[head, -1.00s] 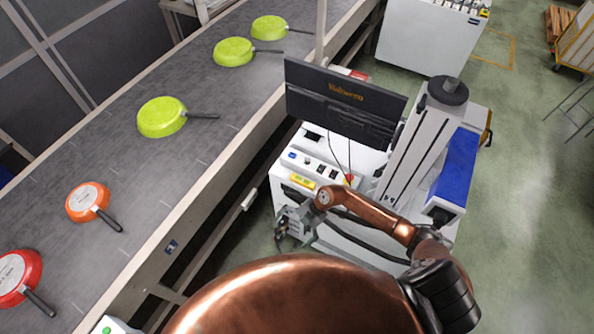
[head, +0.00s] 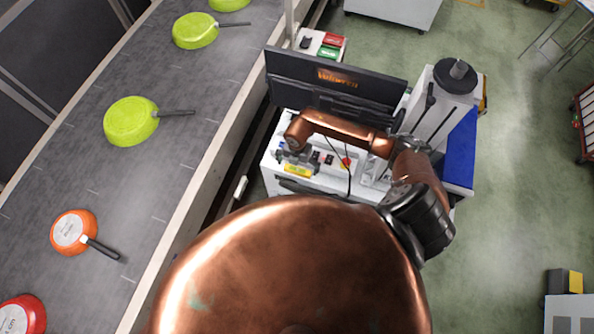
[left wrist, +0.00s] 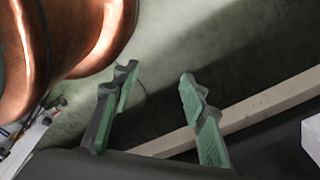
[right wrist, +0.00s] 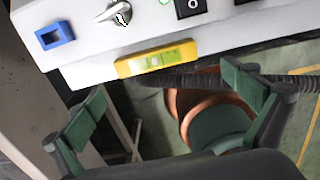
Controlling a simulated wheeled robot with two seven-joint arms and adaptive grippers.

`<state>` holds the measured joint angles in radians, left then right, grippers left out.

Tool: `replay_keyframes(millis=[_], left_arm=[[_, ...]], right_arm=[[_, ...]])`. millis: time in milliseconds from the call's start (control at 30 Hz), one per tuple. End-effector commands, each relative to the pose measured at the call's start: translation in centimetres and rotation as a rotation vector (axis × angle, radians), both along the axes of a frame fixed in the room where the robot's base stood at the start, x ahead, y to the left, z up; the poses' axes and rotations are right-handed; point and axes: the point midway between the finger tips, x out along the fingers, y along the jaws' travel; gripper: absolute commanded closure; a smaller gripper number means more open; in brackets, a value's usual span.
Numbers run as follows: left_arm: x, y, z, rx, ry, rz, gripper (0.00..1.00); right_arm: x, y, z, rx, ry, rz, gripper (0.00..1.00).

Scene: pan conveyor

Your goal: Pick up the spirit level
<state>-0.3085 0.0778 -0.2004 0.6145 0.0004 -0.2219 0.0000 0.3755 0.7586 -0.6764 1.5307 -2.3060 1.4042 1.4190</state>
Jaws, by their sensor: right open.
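The spirit level (head: 297,170) is a small yellow bar on the front edge of the white control cabinet's top. In the right wrist view, the yellow level (right wrist: 157,58), with its green vial, lies along the panel edge, ahead of the fingers and between their directions. My right gripper (head: 288,157) is close to the level in the head view. In the right wrist view its fingers (right wrist: 166,92) are wide apart, with nothing between them. My left gripper (left wrist: 156,80) is open and empty in the left wrist view, over the floor, and is hidden in the head view.
The cabinet carries a dark monitor (head: 335,83), knobs and a red button (head: 346,163). A blue square frame (right wrist: 54,35) lies left of the level. A conveyor (head: 85,180) with green, orange and red pans runs along the left. Green floor (head: 520,180) is open at right.

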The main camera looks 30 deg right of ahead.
Motion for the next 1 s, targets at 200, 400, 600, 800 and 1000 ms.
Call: replay_keyframes(millis=[200,400,600,800,1000], left_arm=[[-1.6,0.2,-1.6,0.002,0.019,0.004,0.60],[1.8,0.1,-3.6,0.001,-0.022,-0.005,0.60],[2.5,0.0,-4.2,0.000,-0.031,-0.008,0.60],[1.4,0.1,-4.1,0.000,-0.017,-0.004,0.60],[0.1,0.2,-4.2,0.002,0.000,-0.001,0.60]], right_arm=[[0.0,0.1,-1.7,0.001,-0.002,-0.002,0.00],[-0.1,0.2,-4.5,0.001,0.000,-0.003,0.00],[0.0,0.1,-5.3,0.001,-0.002,-0.003,0.00],[0.0,0.1,-5.1,0.001,-0.002,-0.004,0.03],[0.0,0.1,-5.1,0.001,-0.002,-0.004,0.17]])
